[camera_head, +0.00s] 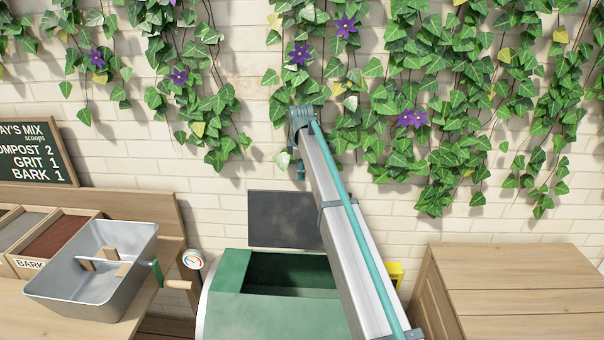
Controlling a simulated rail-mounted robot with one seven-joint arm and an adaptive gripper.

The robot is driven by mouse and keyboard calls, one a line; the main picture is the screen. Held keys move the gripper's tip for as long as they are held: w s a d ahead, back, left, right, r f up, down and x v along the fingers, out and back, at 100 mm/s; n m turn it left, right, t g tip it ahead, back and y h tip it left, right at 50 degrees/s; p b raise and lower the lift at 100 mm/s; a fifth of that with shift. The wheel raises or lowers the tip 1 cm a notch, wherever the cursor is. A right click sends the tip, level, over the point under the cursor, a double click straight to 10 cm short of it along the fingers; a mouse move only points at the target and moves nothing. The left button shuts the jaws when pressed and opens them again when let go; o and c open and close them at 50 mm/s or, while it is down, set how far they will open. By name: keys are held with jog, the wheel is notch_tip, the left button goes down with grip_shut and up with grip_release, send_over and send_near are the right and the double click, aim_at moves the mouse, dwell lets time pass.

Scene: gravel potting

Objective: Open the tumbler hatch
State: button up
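The green tumbler (232,312) stands at the bottom middle. Its top has a rectangular opening with a dark green inside (285,271). A dark grey flat panel (284,219) stands upright just behind the opening and is about as wide; it looks like the hatch raised, though its hinge is not clear. A long grey beam with a teal tube, which looks like my arm, crosses in front of the tumbler's right side and hides part of the opening and panel. I cannot make out my gripper or its fingers.
Material trays (66,236) and a chalkboard (36,152) are behind. A wooden cabinet (520,290) stands right; something yellow (395,271) is beside it.

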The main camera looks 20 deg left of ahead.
jog(key=v, duration=0.7)
jog(key=shift+s, duration=0.1)
